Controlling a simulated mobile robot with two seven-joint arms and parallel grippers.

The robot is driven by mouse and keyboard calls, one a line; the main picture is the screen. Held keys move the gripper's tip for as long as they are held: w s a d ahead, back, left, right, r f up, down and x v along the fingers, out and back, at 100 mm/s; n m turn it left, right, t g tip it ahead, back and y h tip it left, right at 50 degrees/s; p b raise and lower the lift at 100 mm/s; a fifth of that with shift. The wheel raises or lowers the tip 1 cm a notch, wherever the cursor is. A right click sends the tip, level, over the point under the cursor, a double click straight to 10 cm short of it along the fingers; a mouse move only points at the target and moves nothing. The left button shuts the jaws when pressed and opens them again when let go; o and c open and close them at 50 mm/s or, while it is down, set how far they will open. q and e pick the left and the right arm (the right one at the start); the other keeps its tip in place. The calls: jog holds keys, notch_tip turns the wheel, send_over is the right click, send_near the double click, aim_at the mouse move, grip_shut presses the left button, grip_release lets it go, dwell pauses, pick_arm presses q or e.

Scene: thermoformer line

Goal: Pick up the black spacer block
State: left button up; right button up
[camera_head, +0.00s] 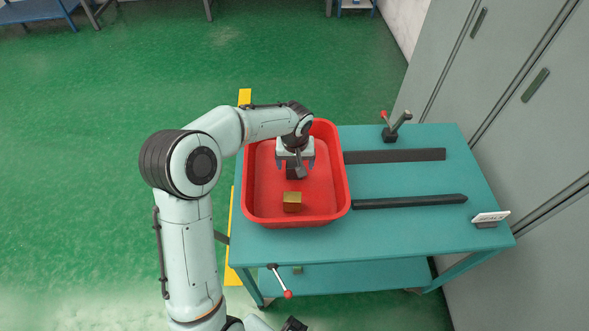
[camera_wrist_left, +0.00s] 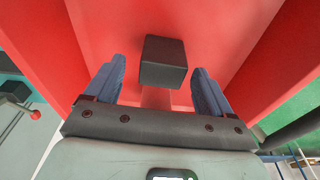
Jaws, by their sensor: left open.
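The black spacer block (camera_wrist_left: 163,62) lies in the red tray (camera_wrist_left: 225,22), seen in the left wrist view just ahead of and between my open fingers. In the head view the black block (camera_head: 296,172) shows partly below my left gripper (camera_head: 295,166), which hangs over the tray (camera_head: 248,190). My left gripper (camera_wrist_left: 155,88) is open, its blue fingers on either side of the block's near end, with nothing held. I cannot tell how far the fingertips are above the tray floor. My right gripper does not show clearly.
A brass-coloured block (camera_head: 292,201) lies in the tray, nearer the front. The tray stands on a teal table (camera_head: 400,231). Two dark bars (camera_head: 395,156) lie to its right. A red-knobbed lever fixture (camera_head: 393,128) stands at the back, and a small sign (camera_head: 490,217) at the right edge. Grey cabinets (camera_head: 500,80) flank the table.

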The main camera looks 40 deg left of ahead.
aim_at(295, 164)
pick_arm(q)
jog(key=f, duration=0.3)
jog(key=shift+w+a+f, duration=0.15)
jog(key=shift+a+f, duration=0.1)
jog(key=shift+f, duration=0.1)
jog(key=c, duration=1.1)
jog(key=shift+r, duration=0.15)
